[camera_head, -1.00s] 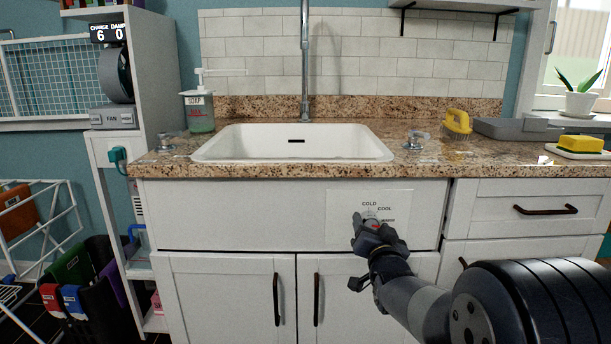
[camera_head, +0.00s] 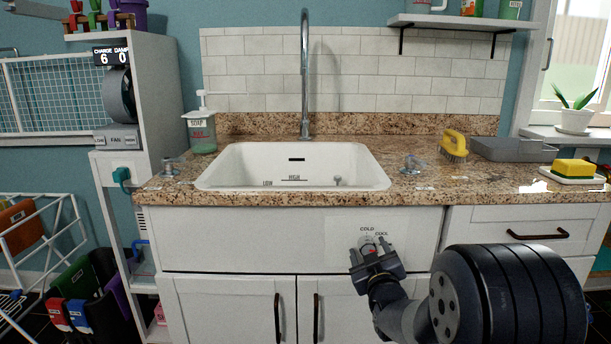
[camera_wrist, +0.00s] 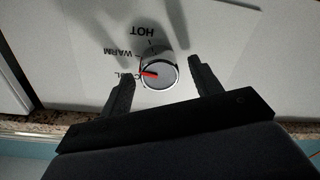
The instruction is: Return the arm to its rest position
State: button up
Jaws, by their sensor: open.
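My gripper (camera_head: 371,256) is in front of the white panel below the sink, low and right of centre in the head view. Its two fingers are spread open with nothing between them in hand. In the wrist view my gripper (camera_wrist: 160,85) has a finger on each side of a round knob (camera_wrist: 159,73) with a red pointer line. HOT and WARM labels also show on the dial plate (camera_wrist: 210,25). I cannot tell whether the fingers touch the knob. In the head view the gripper partly hides the knob (camera_head: 368,246).
Above is a granite counter (camera_head: 410,190) with a white sink (camera_head: 215,178), tap (camera_head: 305,80), soap bottle (camera_head: 202,130), yellow brush (camera_head: 454,144), grey tray (camera_head: 515,149) and yellow sponge (camera_head: 573,167). A shelf unit (camera_head: 155,90) and wire rack (camera_head: 30,225) stand left. Cabinet handles (camera_head: 316,318) protrude below.

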jog(key=n+p, duration=0.3)
jog(key=p, duration=0.1)
jog(key=shift+r+n, duration=0.2)
jog(key=shift+n, duration=0.2)
jog(key=shift+a+f+n+p, duration=0.1)
jog(key=shift+f+n+p, duration=0.05)
jog(key=shift+n+p, duration=0.8)
jog(key=shift+f, duration=0.1)
